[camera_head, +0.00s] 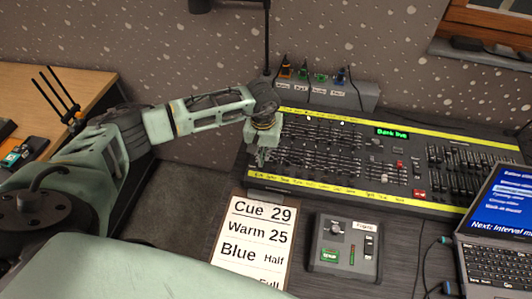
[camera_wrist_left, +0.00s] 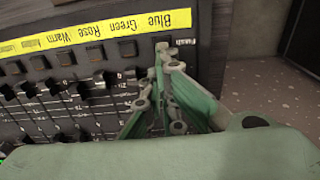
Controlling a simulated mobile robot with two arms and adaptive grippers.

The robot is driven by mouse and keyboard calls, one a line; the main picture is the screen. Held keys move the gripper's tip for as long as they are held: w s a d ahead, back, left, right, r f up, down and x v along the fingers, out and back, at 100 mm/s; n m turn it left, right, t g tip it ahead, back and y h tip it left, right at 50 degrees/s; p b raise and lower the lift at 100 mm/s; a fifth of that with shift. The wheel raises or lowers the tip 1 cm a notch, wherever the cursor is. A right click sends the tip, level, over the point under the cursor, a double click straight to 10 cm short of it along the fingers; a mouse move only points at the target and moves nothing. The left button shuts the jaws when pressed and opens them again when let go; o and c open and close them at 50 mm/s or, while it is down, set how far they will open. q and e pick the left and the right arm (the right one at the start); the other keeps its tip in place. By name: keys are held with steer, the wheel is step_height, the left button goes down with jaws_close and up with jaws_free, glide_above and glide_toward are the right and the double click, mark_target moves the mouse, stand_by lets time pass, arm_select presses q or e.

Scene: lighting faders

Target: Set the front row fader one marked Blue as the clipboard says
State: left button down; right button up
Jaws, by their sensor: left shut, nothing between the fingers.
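The lighting console (camera_head: 330,150) lies on the dark desk. A yellow label strip (camera_head: 345,189) runs along its front edge. In the left wrist view the strip (camera_wrist_left: 70,38) appears upside down, with the Blue label (camera_wrist_left: 154,22) at its right end, then Green, Rose and Warm. My left gripper (camera_head: 262,157) is shut and empty over the console's left end. In the left wrist view its fingertips (camera_wrist_left: 164,52) are just below the Blue label and partly hide that column; contact cannot be told. Black fader caps (camera_wrist_left: 105,79) sit beside it. The clipboard (camera_head: 252,247) reads Cue 29, Warm 25, Blue Half; the lower line is cut off.
A small control box (camera_head: 346,247) stands right of the clipboard, and an open laptop (camera_head: 500,225) at the far right. A lamp stem (camera_head: 267,40) rises behind the console near my left gripper. A grey connector box (camera_head: 355,96) is behind the console.

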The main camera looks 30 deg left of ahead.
arm_select(q)
steer(key=shift+a, duration=0.6)
steer(key=shift+w+a+f+b, duration=0.1)
steer(key=shift+w+b, duration=0.3)
steer(key=shift+b, duration=0.2)
steer(key=shift+w+a+b, duration=0.25)
steer(key=shift+w+b, duration=0.5)
steer(key=shift+w, duration=0.1)
steer(key=c, duration=2.4)
jaws_free()
steer(key=shift+c, duration=0.2)
steer(key=o, duration=0.4)
steer(key=shift+s+a, duration=0.1)
steer(key=shift+c, duration=0.2)
steer(key=shift+d+r, duration=0.2)
steer(key=shift+d, duration=0.1)
